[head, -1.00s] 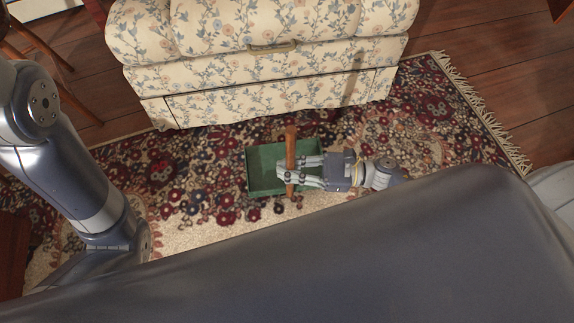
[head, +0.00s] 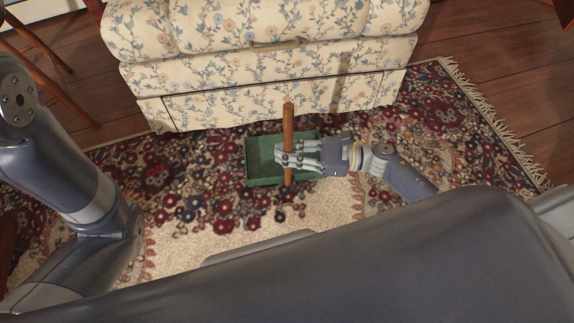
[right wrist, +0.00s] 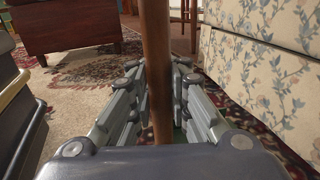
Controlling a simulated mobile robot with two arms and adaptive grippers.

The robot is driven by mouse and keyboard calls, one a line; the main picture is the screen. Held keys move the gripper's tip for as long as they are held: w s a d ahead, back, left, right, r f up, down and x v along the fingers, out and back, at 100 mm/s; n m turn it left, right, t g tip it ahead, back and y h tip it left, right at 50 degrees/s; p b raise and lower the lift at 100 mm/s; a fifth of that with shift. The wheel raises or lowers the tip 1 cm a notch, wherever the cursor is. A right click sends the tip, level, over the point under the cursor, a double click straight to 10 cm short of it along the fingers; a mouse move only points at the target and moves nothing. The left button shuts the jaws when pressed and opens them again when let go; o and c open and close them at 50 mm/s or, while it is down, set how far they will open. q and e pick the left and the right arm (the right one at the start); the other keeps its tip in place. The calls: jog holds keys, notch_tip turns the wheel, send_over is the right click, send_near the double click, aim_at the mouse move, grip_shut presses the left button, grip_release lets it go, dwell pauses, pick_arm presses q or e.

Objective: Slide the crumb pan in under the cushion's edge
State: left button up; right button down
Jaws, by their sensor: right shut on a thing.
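The crumb pan (head: 262,165) is a shallow green open tray on the rug, just in front of the floral sofa in the head view. A wooden handle (head: 288,125) stands up over it. My right gripper (head: 285,155) reaches in from the right and is shut on this handle. In the right wrist view the handle (right wrist: 156,70) stands between my fingers (right wrist: 158,105), and the pan is mostly hidden. The sofa's seat cushion (head: 250,28) is cream with blue and tan flowers, beyond the pan. My left gripper is out of the frames.
The sofa's lower skirt (head: 270,105) faces the pan with a narrow strip of rug between. A patterned rug (head: 180,185) covers the floor, with fringe at the right. Dark wood furniture (right wrist: 65,25) stands further off. Chair legs (head: 45,80) show at the left.

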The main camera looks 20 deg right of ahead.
jog(key=shift+w+d+b, duration=0.2)
jog(key=shift+w+b, duration=0.65)
jog(key=shift+w, duration=0.5)
jog(key=shift+w+d+b, duration=0.15)
jog(key=shift+w+b, duration=0.65)
jog(key=shift+w, duration=0.55)
jog(key=shift+f+b, duration=0.55)
jog(key=shift+b, duration=0.05)
jog(key=c, duration=1.4)
grip_release()
jog(key=shift+c, duration=0.2)
jog(key=v, duration=1.2)
